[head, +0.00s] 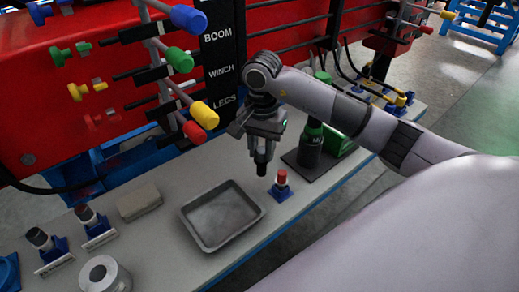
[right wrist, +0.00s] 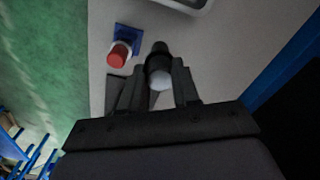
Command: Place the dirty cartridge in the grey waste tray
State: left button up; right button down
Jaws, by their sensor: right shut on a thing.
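My right gripper (head: 263,147) is shut on the dirty cartridge (head: 261,168), a dark cylinder pointing down from the jaws above the bench. In the right wrist view the cartridge (right wrist: 159,62) shows a black end and a pale grey end between the fingers (right wrist: 159,90). The grey waste tray (head: 256,226) lies empty on the bench, below and left of the cartridge in the head view. Part of its rim (right wrist: 185,6) shows at the top of the right wrist view. The cartridge looks clear of the tray. My left gripper is out of view.
A red-capped cartridge (head: 282,177) stands in a blue holder right of the tray. Two dark-capped cartridges (head: 40,238) (head: 86,213) stand in blue holders at left. A grey block (head: 139,201), a white roll (head: 103,273) and a green bottle (head: 311,145) are also on the bench. Levers (head: 203,114) jut out behind.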

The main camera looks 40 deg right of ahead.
jog(key=shift+w+d+f, duration=0.3)
jog(key=shift+w+f, duration=0.3)
jog(key=shift+f, duration=0.3)
jog(key=shift+w+d+f, duration=0.25)
jog(key=shift+w+f, duration=0.35)
jog(key=shift+f, duration=0.25)
jog(key=shift+f, duration=0.1)
jog(key=shift+f, duration=0.15)
jog(key=c, duration=0.8)
grip_release()
